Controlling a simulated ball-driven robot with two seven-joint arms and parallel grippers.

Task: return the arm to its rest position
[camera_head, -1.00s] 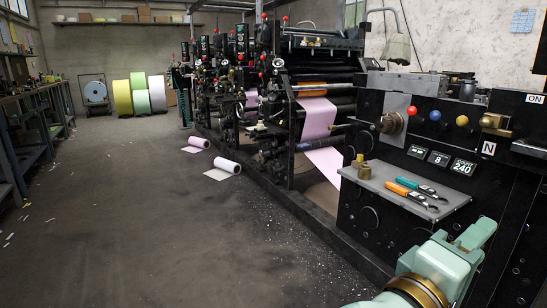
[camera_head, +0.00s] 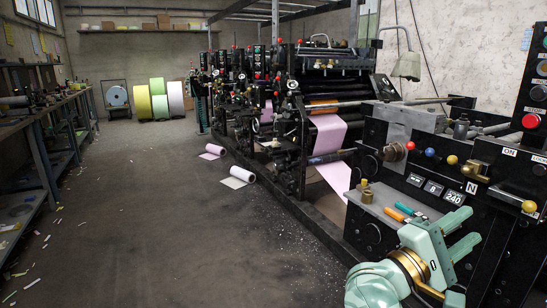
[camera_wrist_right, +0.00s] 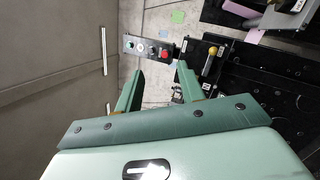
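My right gripper (camera_head: 468,228) is pale green with a brass-coloured wrist ring. It is at the lower right of the head view, in front of the black machine console. In the right wrist view its two green fingers (camera_wrist_right: 160,78) stand apart with nothing between them. My right arm appears folded in close at the lower edge of the head view. My left arm and gripper are not in view.
The black console (camera_head: 400,176) with its tool shelf (camera_head: 383,204) is close behind the right gripper. A long press (camera_head: 290,120) runs back from it. Small paper rolls (camera_head: 238,177) lie on the floor. Workbenches (camera_head: 60,115) line the left. The middle floor is open.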

